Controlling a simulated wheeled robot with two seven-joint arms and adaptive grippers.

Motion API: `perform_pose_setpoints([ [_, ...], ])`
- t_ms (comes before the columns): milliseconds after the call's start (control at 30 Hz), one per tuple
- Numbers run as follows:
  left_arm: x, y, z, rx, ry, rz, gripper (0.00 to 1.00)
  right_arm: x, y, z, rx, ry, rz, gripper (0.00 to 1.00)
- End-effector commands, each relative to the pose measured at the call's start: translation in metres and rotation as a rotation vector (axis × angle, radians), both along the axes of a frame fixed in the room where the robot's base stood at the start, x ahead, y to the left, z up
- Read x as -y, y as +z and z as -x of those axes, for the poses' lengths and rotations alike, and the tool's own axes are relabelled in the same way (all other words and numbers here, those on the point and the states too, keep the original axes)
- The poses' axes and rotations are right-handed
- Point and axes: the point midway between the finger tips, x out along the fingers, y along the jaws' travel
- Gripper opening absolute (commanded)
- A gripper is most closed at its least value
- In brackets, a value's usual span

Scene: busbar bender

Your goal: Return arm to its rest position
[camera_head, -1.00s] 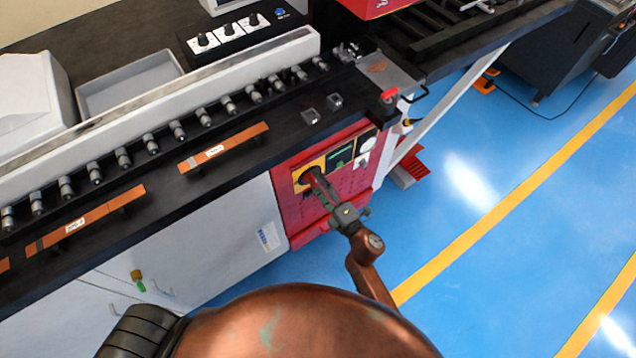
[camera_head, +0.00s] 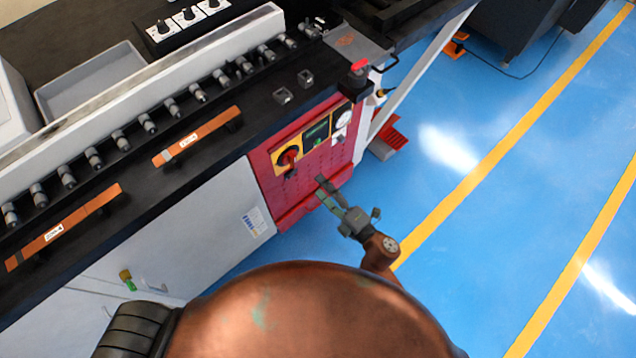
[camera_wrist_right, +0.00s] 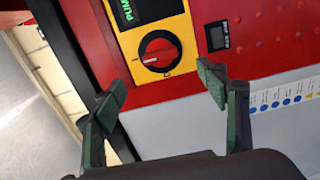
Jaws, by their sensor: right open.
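My right gripper (camera_head: 327,193) is open and empty in front of the red control panel (camera_head: 338,160), apart from it. In the right wrist view its two green fingers (camera_wrist_right: 163,88) stand wide apart. The red rotary knob (camera_head: 288,158) sits on a yellow plate on the panel. In the right wrist view the knob (camera_wrist_right: 160,52) shows beyond and between the fingertips, not touched. My right arm reaches in from the bottom of the head view. My left gripper is not in view.
The black worktop (camera_head: 255,125) runs above the panel and holds copper bars (camera_head: 195,137) and a grey tray (camera_head: 95,80). A red button (camera_head: 359,67) stands at the worktop's corner. White cabinet doors (camera_head: 190,225) lie left of the panel. Blue floor (camera_head: 470,230) on the right is clear.

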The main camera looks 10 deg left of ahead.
Motion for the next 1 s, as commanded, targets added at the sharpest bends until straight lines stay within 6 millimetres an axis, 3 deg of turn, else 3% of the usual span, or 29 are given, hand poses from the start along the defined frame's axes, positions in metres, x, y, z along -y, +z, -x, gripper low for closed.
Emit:
perform_pose_setpoints([
  [567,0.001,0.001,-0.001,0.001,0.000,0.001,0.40,0.005,-0.007,-0.004,-0.023,-0.016,-0.003,0.67],
  [667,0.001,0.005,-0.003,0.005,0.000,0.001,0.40,0.024,-0.033,-0.014,-0.108,-0.070,-0.012,0.67],
  [767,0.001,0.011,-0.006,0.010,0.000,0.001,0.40,0.058,-0.080,-0.024,-0.255,-0.168,-0.034,0.67],
  [867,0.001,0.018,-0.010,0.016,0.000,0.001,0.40,0.102,-0.138,-0.026,-0.430,-0.291,-0.068,0.67],
  [1000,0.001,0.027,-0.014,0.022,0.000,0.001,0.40,0.165,-0.218,-0.009,-0.661,-0.469,-0.118,0.67],
])
